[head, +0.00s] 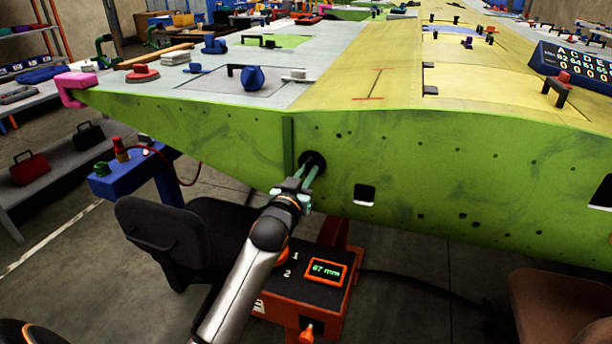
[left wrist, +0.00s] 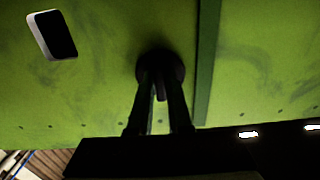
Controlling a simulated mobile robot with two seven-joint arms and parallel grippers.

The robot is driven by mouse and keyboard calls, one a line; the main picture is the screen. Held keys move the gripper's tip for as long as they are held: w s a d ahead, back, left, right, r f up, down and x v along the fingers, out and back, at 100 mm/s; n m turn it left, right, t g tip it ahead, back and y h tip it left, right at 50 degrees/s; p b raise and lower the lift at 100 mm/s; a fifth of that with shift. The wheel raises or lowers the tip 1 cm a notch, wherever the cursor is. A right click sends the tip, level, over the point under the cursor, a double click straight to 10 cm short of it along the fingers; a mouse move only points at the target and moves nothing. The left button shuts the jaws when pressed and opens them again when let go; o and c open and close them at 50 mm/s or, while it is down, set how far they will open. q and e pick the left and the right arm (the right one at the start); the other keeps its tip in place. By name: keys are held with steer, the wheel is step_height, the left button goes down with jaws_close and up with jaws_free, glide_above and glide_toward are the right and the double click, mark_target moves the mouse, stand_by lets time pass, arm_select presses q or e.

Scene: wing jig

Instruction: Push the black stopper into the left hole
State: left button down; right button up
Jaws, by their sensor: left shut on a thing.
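My left gripper (head: 304,178) reaches up to the green wing side panel (head: 420,150) and is shut on the black stopper (head: 313,158). The stopper is a dark round piece against the panel, just right of a vertical green strip (head: 287,145). In the left wrist view, both fingers of my left gripper (left wrist: 161,90) meet the round stopper (left wrist: 160,66) at the panel face. The stopper covers the spot behind it, so I cannot tell how deep it sits in the left hole. My right gripper is not in view.
A rounded square opening (head: 364,194) lies right of the stopper. Below stands an orange and black box (head: 300,285) with a display reading 67 mm. A black chair (head: 170,235) is left of my arm. A blue stand (head: 135,180) with buttons is farther left.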

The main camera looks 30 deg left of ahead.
arm_select(q)
steer(key=c, duration=0.8)
jaws_free()
steer(key=shift+o, duration=0.2)
steer(key=v, duration=1.2)
steer(key=shift+s+p, duration=0.3)
steer(key=shift+p, duration=0.15)
